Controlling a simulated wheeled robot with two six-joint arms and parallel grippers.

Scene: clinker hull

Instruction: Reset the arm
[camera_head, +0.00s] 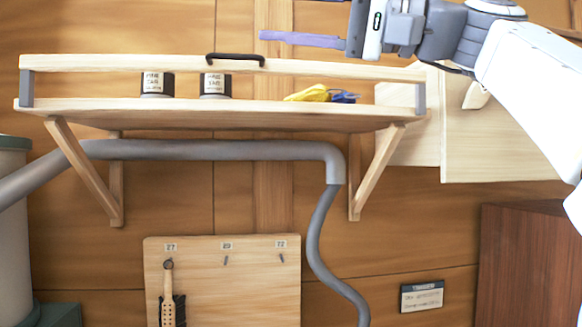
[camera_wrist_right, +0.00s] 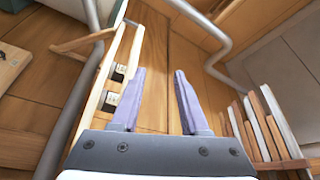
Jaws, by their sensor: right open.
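My right arm comes in from the right in the head view. Its gripper (camera_head: 302,40) is above the right half of the wall shelf, with its fingers pointing left. In the right wrist view the two lilac fingers of the right gripper (camera_wrist_right: 160,100) stand apart with nothing between them. The wooden shelf (camera_head: 240,117) with its front rail shows below the gripper, apart from it. My left gripper is not in the head view.
Two labelled tins (camera_head: 157,84) and a yellow and blue item (camera_head: 310,93) stand on the shelf. A dark handle (camera_head: 235,58) sits on the rail. A grey pipe (camera_head: 220,150) runs beneath. A pegboard (camera_head: 225,290) with a hanging brush is below. Pale wooden boxing (camera_head: 500,140) is at right.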

